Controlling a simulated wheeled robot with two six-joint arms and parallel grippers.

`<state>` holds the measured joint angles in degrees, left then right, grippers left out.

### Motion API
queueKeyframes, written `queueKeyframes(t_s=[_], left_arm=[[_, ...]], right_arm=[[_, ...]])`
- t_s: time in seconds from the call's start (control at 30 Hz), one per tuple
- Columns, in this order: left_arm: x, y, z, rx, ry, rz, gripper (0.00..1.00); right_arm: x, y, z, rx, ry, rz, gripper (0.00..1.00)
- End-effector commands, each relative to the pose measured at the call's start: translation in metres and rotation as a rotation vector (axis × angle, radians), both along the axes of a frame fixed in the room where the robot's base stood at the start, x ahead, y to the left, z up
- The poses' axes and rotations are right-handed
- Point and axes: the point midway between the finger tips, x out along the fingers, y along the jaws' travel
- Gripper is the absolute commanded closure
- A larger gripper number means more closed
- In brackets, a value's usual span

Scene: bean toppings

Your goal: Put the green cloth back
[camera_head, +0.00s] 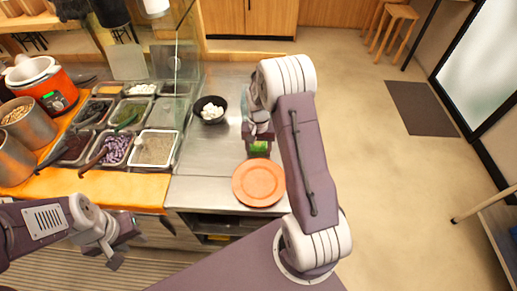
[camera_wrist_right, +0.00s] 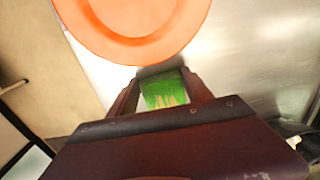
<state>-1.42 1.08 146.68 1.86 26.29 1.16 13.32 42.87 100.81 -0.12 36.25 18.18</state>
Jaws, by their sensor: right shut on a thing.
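The green cloth (camera_head: 259,146) is a small green patch at my right gripper, just behind the orange plate on the steel counter. In the right wrist view the green cloth (camera_wrist_right: 163,91) lies between the two fingers, with some pale marks on it. My right gripper (camera_wrist_right: 160,82) is shut on it; the gripper also shows in the head view (camera_head: 259,151). I cannot tell whether the cloth touches the counter. My left gripper (camera_head: 124,248) hangs at the lower left, away from the cloth, and its fingers are too small to judge.
An orange plate (camera_head: 259,183) lies on the steel counter (camera_head: 205,165) close to the right gripper. A black bowl with white balls (camera_head: 210,109) stands behind it. Several topping trays (camera_head: 153,149) sit at the left, beside a glass panel (camera_head: 187,60).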

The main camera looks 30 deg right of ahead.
Motion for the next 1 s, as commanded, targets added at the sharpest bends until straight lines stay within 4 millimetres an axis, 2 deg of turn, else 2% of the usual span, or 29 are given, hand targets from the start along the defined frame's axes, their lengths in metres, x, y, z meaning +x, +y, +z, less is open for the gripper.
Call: queueKeyframes(t_s=[0.27,0.3,0.33,0.37,0.63,0.73,0.87,1.0], left_arm=[[0.0,0.0,-0.003,0.0,0.0,0.0,0.64],[0.0,0.0,-0.002,0.0,0.0,0.0,0.64],[0.0,0.0,-0.002,0.0,0.0,0.0,0.64],[0.0,0.0,-0.002,0.0,0.0,0.0,0.64],[0.0,0.0,-0.001,0.0,0.0,0.0,0.64],[0.0,0.0,0.001,0.0,0.0,0.0,0.64],[0.0,0.0,0.001,0.0,0.0,0.0,0.64],[0.0,0.0,0.002,0.0,0.0,0.0,0.64]], right_arm=[[0.0,0.0,-0.005,0.0,0.0,0.0,0.88],[0.0,0.0,-0.003,0.0,0.0,0.0,0.31],[0.0,0.0,-0.003,0.0,0.0,0.0,0.22],[0.0,0.0,-0.003,0.0,0.0,0.0,0.2],[0.0,0.0,-0.002,0.0,0.0,0.0,0.2],[0.001,0.0,0.006,0.0,-0.002,0.0,0.2],[0.001,0.0,0.035,-0.001,-0.006,0.0,0.2],[0.002,0.0,0.073,-0.002,-0.007,0.0,0.2]])
